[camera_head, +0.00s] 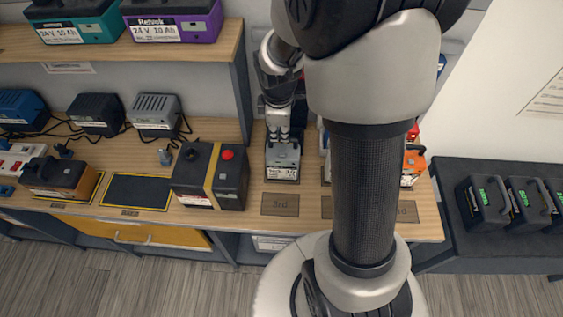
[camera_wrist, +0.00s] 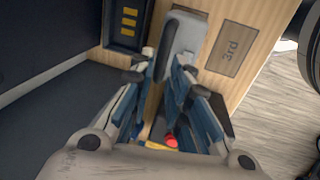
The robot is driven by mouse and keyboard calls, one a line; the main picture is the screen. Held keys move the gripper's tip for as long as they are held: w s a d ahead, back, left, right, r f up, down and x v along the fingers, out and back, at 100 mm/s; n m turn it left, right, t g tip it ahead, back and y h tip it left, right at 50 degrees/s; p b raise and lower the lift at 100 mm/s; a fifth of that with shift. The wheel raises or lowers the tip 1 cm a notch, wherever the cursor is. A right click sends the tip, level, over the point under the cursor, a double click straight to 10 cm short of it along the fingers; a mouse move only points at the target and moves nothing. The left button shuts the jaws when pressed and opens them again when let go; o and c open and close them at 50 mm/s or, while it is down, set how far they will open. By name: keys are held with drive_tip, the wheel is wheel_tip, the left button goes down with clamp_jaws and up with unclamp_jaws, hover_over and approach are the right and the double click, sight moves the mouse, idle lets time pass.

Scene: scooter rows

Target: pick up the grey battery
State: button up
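The grey battery (camera_head: 283,158) stands upright on the wooden counter, just behind the "3rd" plate (camera_head: 280,204). In the wrist view the grey battery (camera_wrist: 186,36) shows its top with a dark handle, just beyond my fingertips. My gripper (camera_head: 278,126) points down right above the battery. In the wrist view my gripper (camera_wrist: 167,68) has its two blue-padded fingers apart with a narrow gap and nothing held between them. Whether the fingertips touch the battery cannot be told.
A black box (camera_head: 211,175) with a yellow band and red button stands close left of the battery. An orange battery (camera_head: 413,163) stands to the right, partly behind my arm. Chargers (camera_head: 155,115) line the back left. An upper shelf (camera_head: 120,45) holds teal and purple batteries.

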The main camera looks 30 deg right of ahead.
sight(283, 159)
drive_tip(key=f+b, duration=0.1)
drive_tip(key=f, duration=0.1)
drive_tip(key=d+f+b, duration=0.1)
drive_tip(key=f, duration=0.2)
drive_tip(key=shift+w+f, duration=0.15)
drive_tip(key=shift+c, duration=0.5)
clamp_jaws()
